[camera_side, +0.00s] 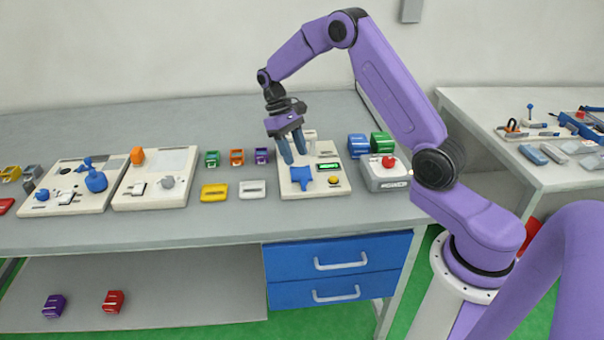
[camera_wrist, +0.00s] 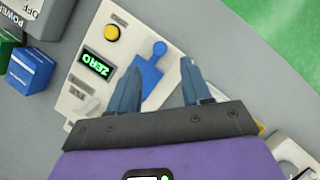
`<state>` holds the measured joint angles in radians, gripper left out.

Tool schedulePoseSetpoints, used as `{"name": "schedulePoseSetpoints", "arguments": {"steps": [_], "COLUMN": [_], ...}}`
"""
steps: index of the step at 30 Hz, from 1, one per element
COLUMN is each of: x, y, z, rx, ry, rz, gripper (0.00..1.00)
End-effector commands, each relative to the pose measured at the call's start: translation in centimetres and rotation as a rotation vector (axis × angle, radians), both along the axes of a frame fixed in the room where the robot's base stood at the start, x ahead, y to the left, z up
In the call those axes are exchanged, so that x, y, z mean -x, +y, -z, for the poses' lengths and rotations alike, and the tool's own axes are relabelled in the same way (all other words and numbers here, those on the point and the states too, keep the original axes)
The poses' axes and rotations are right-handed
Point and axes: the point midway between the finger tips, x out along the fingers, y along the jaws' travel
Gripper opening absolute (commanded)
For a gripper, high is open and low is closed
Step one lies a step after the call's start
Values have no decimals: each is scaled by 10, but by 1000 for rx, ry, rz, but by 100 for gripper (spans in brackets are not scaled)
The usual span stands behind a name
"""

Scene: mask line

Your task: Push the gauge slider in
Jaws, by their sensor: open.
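A cream gauge board (camera_side: 318,190) lies on the grey bench, and it also shows in the wrist view (camera_wrist: 92,38). It carries a blue sliding piece (camera_side: 301,179) with a knobbed end, seen in the wrist view (camera_wrist: 151,68), which looks like the gauge slider. My gripper (camera_side: 294,157) is open and empty above the board, fingers pointing down. In the wrist view its fingers (camera_wrist: 160,80) straddle the blue piece, partly hiding it; contact cannot be told.
A grey box with a red button (camera_side: 388,163) stands right of the board, with blue (camera_side: 358,146) and green (camera_side: 381,142) blocks behind it. White (camera_side: 252,190) and yellow (camera_side: 214,193) blocks lie to the left. Two more boards stand farther left.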

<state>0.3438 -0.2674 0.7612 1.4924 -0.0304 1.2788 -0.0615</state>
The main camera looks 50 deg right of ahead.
Motion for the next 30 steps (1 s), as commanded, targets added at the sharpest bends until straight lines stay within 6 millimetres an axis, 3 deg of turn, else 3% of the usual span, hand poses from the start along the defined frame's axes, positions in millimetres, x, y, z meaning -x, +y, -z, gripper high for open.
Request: {"name": "schedulePoseSetpoints", "arguments": {"steps": [6, 12, 25, 29, 30], "x": [16, 25, 27, 27, 27], "y": [0, 0, 0, 0, 0], "z": [36, 58, 66, 66, 66], "rx": [-1, -1, 0, 0, 0], "ry": [3, 2, 0, 0, -1], "rz": [0, 0, 0, 0, 0], "gripper": [48, 48, 48, 6, 0]}}
